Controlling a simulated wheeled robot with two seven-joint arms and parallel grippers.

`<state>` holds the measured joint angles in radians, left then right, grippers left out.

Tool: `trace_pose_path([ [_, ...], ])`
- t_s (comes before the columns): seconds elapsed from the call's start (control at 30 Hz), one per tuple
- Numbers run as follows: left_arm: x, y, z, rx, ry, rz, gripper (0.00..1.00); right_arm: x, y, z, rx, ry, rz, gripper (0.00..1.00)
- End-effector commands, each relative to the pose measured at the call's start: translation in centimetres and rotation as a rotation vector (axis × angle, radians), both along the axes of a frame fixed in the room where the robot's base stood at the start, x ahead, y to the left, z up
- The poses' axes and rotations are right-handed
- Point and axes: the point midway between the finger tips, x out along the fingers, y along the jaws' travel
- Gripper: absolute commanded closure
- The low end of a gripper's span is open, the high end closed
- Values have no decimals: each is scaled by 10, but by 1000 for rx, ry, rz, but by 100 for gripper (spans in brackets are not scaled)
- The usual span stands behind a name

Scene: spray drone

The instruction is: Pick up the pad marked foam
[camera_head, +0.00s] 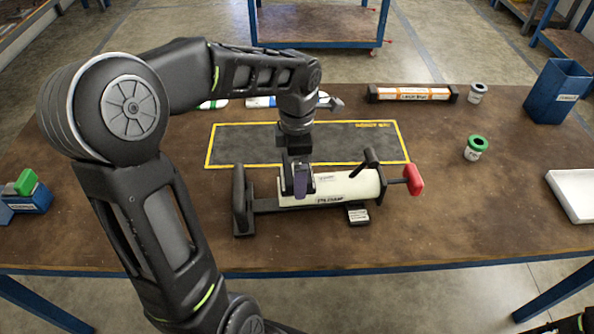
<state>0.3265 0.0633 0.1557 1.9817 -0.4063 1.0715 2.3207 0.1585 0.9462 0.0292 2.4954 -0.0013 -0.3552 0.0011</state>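A green-topped block (25,182) sits at the far left of the table in a blue holder (32,202) with a small white label. Its lettering is too small to read, so I cannot tell whether it is the foam pad. My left gripper (299,188) points down over a white cylinder (345,186) lying in a black stand. A dark purple piece (300,181) shows at its fingertips, against the near side of the cylinder. I cannot tell whether the fingers grip it. My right gripper is not in view; only a bit of dark arm shows at the bottom right corner.
The stand has a red knob (413,179) at its right end. Behind it lies a dark mat with a yellow border (240,133). An orange-and-white tube (410,93), a green-lidded jar (476,147), a blue bin (557,92) and a white tray (574,195) stand rightward.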

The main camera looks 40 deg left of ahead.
Motion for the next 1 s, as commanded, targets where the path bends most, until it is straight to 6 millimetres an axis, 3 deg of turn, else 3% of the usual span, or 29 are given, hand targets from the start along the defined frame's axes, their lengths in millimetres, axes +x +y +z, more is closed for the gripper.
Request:
trace_pose_path([
  [0.07,0,0,0,0,0,0,0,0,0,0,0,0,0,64],
  [0.63,0,0,0,0,0,0,47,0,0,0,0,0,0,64],
  [1.0,1,0,8,1,-2,0,48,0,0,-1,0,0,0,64],
])
